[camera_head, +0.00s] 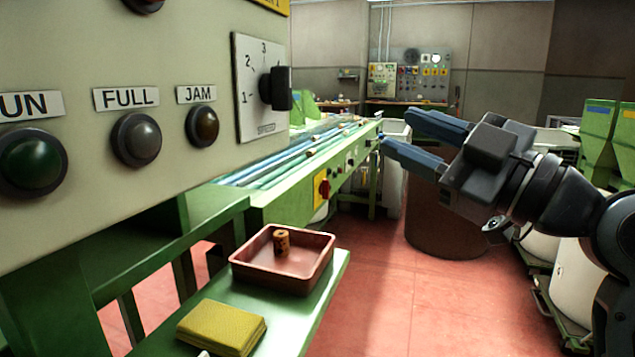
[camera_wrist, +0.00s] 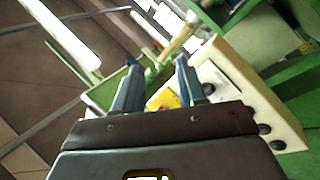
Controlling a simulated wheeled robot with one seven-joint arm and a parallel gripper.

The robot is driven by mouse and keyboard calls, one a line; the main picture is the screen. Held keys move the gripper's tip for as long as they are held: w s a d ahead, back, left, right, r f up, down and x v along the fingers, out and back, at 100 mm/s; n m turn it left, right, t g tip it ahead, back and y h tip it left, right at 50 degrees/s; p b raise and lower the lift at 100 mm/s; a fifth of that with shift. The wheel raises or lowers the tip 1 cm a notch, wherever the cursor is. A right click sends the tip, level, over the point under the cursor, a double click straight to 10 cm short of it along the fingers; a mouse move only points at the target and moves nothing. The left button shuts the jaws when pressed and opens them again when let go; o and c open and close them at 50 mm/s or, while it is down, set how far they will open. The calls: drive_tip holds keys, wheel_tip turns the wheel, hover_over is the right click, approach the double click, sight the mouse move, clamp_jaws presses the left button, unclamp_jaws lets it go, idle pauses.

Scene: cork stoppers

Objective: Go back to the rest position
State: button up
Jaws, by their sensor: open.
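My gripper (camera_head: 396,133) is raised at the right in the head view, above the floor and clear of everything. Its two blue-grey fingers are apart, with nothing between them. They also show in the wrist view (camera_wrist: 157,80), spread and empty. A cork stopper (camera_head: 282,242) stands in a shallow red-brown tray (camera_head: 262,275) on a green shelf (camera_head: 305,318), well to the left of and below my gripper. The cork does not show clearly in the wrist view.
A panel with lamps and a speed knob (camera_head: 275,88) fills the upper left. A yellow sponge or pad (camera_head: 221,328) lies in front of the tray. A green conveyor (camera_head: 310,160) runs back behind it. A brown drum (camera_head: 445,215) stands beyond my gripper. Red floor is open in the middle.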

drive_tip(key=s+d+f+m+t+h, duration=0.15)
drive_tip(key=s+f+m+h, duration=0.3)
drive_tip(key=f, duration=0.45)
drive_tip(key=s+d+f+m+h, duration=0.3)
drive_tip(key=s+f+m, duration=0.15)
drive_tip(key=f, duration=0.55)
drive_tip(key=s+d+f+m+t+h, duration=0.1)
drive_tip(key=s+d+f+m+h, duration=0.1)
drive_tip(key=s+f+m+h, duration=0.5)
drive_tip(key=s+d+f+g, duration=0.1)
drive_tip(key=s+f, duration=0.2)
drive_tip(key=s, duration=0.5)
drive_tip(key=s+d+f+m+g, duration=0.1)
drive_tip(key=s+d+f, duration=0.1)
drive_tip(key=s, duration=0.7)
drive_tip(key=s+d+f+g, duration=0.1)
drive_tip(key=s+f, duration=0.2)
drive_tip(key=s, duration=0.5)
wheel_tip(320, 180, up, 16)
drive_tip(key=p, duration=1.6)
drive_tip(key=shift+r, duration=0.25)
